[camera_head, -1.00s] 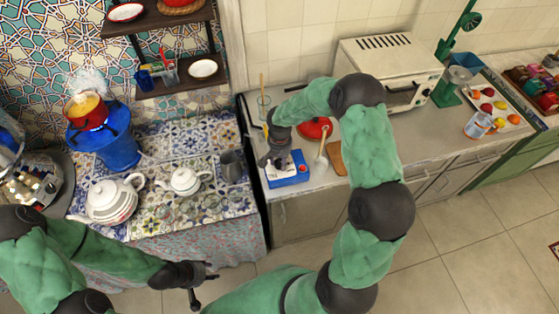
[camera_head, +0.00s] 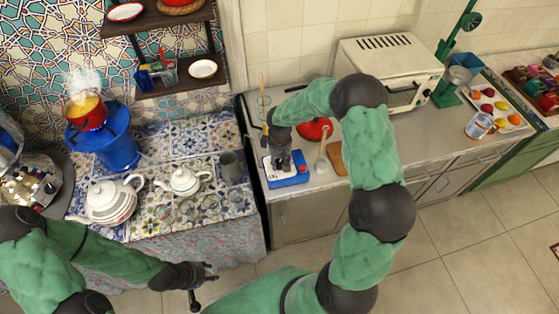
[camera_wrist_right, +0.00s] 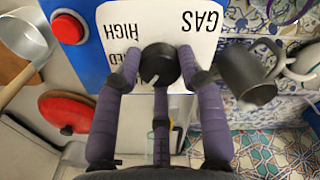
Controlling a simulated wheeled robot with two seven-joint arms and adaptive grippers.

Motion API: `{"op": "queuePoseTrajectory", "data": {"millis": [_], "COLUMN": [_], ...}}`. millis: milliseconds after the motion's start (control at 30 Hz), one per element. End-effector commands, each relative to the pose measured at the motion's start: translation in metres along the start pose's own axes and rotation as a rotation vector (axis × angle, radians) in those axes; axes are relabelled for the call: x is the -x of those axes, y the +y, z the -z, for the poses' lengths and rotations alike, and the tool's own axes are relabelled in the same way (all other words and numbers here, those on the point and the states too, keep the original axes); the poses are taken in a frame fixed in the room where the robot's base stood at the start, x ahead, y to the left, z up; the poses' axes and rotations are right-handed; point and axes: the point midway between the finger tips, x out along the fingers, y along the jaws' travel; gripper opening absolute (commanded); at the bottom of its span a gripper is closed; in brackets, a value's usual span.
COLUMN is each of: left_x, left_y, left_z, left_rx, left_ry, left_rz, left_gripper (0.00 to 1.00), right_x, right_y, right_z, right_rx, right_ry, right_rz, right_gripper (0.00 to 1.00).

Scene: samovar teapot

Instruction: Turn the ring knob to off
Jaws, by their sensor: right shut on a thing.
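The ring knob (camera_wrist_right: 158,62) is a black round dial with a light pointer mark. It sits on a white panel (camera_wrist_right: 200,37) lettered "GAS" and "HIGH", upside down in the right wrist view. The panel tops a blue box (camera_head: 290,181) on the counter. My right gripper (camera_wrist_right: 160,72) is shut on the knob, with fingers on both sides and one in front. In the head view the right gripper (camera_head: 282,163) stands over the box and hides the knob. My left gripper (camera_head: 204,284) is open and empty at the bottom, away from the box.
A red button (camera_wrist_right: 68,28) is on the box beside the panel. A red lid (camera_head: 315,128) and a wooden board (camera_head: 337,158) lie close by. A grey pitcher (camera_head: 231,167) and white teapots (camera_head: 110,199) stand on the tiled table. A steaming red pot (camera_head: 86,111) sits on a blue burner.

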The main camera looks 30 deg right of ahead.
Motion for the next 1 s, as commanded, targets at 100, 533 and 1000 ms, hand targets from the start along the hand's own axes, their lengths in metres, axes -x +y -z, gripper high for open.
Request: {"op": "queuePoseTrajectory", "data": {"millis": [100,533,1000], "left_x": [0.002,0.009,0.013], "left_y": [0.001,0.003,0.005], "left_z": [0.000,0.000,0.000], "left_rx": [0.000,0.000,0.000], "left_ry": [0.000,0.000,0.000], "left_rz": [0.000,0.000,0.000], "left_gripper": [0.40,0.40,0.40], "right_x": [0.000,0.000,-0.001], "right_y": [-0.001,0.000,0.000], "right_z": [-0.001,-0.001,-0.001], "right_rx": [0.109,0.464,0.631], "right_ry": [-0.002,-0.002,-0.001], "right_rz": [0.001,0.001,0.001], "right_gripper": [0.07,0.07,0.07]}}
